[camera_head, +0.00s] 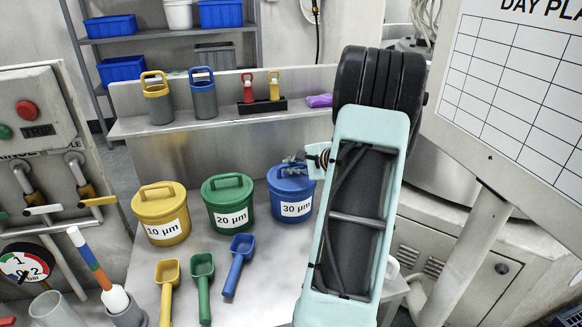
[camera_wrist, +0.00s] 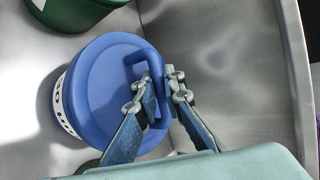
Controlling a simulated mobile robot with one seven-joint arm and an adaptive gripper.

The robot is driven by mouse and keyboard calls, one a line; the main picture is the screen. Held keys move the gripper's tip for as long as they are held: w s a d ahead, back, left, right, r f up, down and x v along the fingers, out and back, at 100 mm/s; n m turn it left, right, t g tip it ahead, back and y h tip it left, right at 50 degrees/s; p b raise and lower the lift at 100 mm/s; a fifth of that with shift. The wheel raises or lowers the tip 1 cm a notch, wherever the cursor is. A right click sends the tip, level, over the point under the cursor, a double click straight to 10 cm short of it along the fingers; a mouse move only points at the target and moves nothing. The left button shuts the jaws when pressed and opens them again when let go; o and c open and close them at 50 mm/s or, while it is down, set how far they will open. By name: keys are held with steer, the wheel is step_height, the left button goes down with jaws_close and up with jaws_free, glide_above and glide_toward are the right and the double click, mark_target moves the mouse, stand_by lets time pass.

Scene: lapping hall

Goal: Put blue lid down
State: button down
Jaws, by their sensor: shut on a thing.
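The blue lid (camera_wrist: 100,95) is in the wrist view, with its looped handle between my fingers. My gripper (camera_wrist: 160,85) is shut on that handle. In the head view the lid (camera_head: 284,181) is on or just over the blue tub labelled 30 µm (camera_head: 296,208); I cannot tell whether it is fully seated. My gripper (camera_head: 296,165) reaches it from the right, and my arm hides the tub's right side.
The yellow 10 µm tub (camera_head: 163,221) and green 20 µm tub (camera_head: 228,213) stand lidded to the left. Yellow (camera_head: 167,285), green (camera_head: 203,280) and blue (camera_head: 238,258) scoops lie in front. A raised shelf (camera_head: 215,117) with canisters runs behind.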

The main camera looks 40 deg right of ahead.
steer(key=shift+f, duration=0.3)
steer(key=c, duration=2)
jaws_free()
steer(key=shift+c, duration=0.2)
steer(key=shift+r, duration=0.25)
steer(key=v, duration=1.2)
steer(key=shift+b, duration=0.3)
steer(key=shift+a+f, duration=0.1)
steer(key=shift+a, duration=0.05)
